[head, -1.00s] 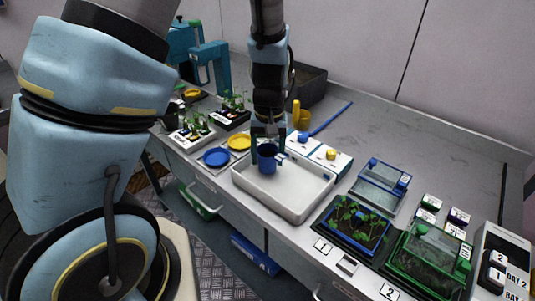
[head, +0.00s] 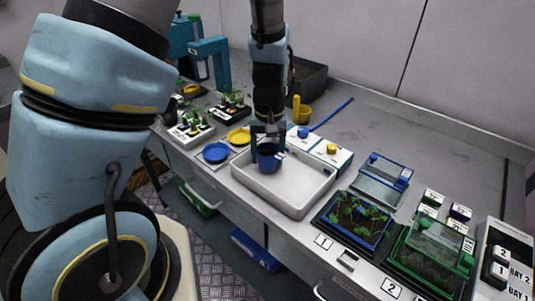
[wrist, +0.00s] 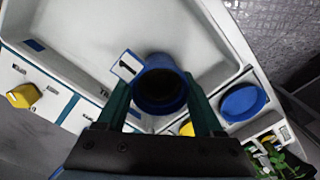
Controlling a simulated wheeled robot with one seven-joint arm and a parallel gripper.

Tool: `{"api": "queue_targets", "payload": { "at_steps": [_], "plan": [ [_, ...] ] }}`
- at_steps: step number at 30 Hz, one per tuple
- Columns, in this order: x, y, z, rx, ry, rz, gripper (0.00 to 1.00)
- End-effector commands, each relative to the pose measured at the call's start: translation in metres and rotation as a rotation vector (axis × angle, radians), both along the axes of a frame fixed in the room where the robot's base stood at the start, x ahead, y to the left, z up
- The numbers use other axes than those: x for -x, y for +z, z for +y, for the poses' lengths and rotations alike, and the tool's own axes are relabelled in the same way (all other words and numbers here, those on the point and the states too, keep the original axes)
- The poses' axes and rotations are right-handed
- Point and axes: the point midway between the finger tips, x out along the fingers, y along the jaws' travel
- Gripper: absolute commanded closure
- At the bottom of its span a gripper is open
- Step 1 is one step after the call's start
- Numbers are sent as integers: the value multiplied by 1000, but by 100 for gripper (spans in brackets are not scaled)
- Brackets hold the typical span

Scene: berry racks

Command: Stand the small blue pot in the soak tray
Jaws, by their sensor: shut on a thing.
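The small blue pot (head: 268,157) is in my gripper (head: 268,146), at the back left part of the white soak tray (head: 300,206). In the wrist view the blue pot (wrist: 158,84) sits between the two green fingers of my gripper (wrist: 162,100), which are shut on it. Its mouth faces the camera, its inside is dark, and a white tag with a black mark (wrist: 126,66) sticks out at its rim. The pot looks upright, inside the outline of the soak tray (wrist: 110,30). I cannot tell whether its base touches the tray floor.
A blue saucer (head: 216,152) and a yellow saucer (head: 239,136) lie left of the tray. White boxes with a blue knob (head: 303,132) and a yellow knob (head: 332,149) stand behind it. A blue seedling tray (head: 352,222) and a green-lidded one (head: 432,255) are at right. The tray's front and right are clear.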

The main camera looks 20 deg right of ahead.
Motion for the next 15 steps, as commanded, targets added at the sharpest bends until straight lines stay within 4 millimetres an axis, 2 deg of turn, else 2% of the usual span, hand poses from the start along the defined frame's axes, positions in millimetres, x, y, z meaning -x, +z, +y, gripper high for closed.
{"api": "queue_targets", "payload": {
  "at_steps": [5,6,14,15],
  "plan": [
    [0,-4,0,0,0,0,94],
    [0,-4,0,0,0,0,29],
    [0,-4,0,0,0,0,0],
    [0,-3,0,0,0,0,0]
  ]
}}
